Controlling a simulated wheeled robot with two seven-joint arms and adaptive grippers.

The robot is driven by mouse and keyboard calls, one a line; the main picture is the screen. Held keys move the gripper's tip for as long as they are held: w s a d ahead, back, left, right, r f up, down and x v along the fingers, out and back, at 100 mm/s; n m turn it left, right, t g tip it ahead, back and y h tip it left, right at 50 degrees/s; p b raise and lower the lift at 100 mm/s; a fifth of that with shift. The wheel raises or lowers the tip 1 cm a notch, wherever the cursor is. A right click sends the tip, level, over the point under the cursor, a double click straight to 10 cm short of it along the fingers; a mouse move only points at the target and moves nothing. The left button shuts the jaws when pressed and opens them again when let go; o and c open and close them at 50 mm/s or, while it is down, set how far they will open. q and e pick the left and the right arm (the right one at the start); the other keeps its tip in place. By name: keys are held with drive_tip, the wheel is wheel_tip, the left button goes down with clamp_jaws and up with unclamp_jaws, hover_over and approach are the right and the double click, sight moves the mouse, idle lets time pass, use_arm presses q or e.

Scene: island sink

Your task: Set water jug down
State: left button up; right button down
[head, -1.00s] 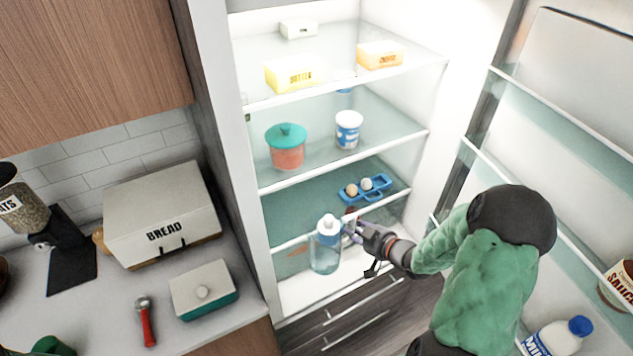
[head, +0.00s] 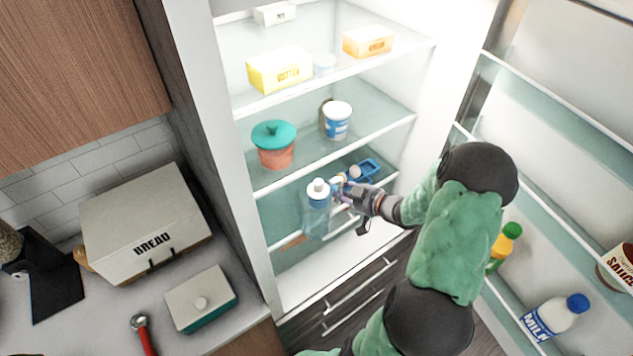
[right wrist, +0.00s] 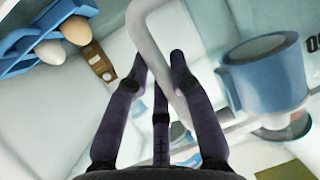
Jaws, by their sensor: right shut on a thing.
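The water jug (head: 317,212) is clear and bluish, with a blue collar and white cap, and looks roughly upright in the head view. It is at the fridge's lower glass shelf (head: 290,258), below the middle shelf. I cannot tell whether its base touches glass. My right gripper (head: 343,190) is shut on its handle, from the jug's right side. In the right wrist view, the pale curved handle (right wrist: 158,48) passes between the fingertips (right wrist: 160,72), with the jug's blue collar (right wrist: 268,78) to the right. My left gripper is out of view.
A blue egg holder (head: 366,171) sits just behind my right gripper. A red pot with teal lid (head: 275,145) and a white-blue tub (head: 336,120) stand on the middle shelf above. The open fridge door (head: 560,130) with bottles is at right, the counter at left.

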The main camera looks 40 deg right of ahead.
drive_tip(key=d+x, duration=0.1)
drive_tip(key=x, duration=0.9)
drive_tip(key=shift+w+a+r+b, duration=0.3)
drive_tip(key=shift+w+a, duration=0.1)
drive_tip(key=shift+a, duration=0.1)
drive_tip(key=shift+f, duration=0.15)
drive_tip(key=c, duration=1.1)
unclamp_jaws()
drive_tip(key=shift+f, duration=0.1)
drive_tip(key=a+p+v, duration=0.1)
drive_tip(key=v, duration=1.1)
drive_tip(key=shift+d, duration=0.4)
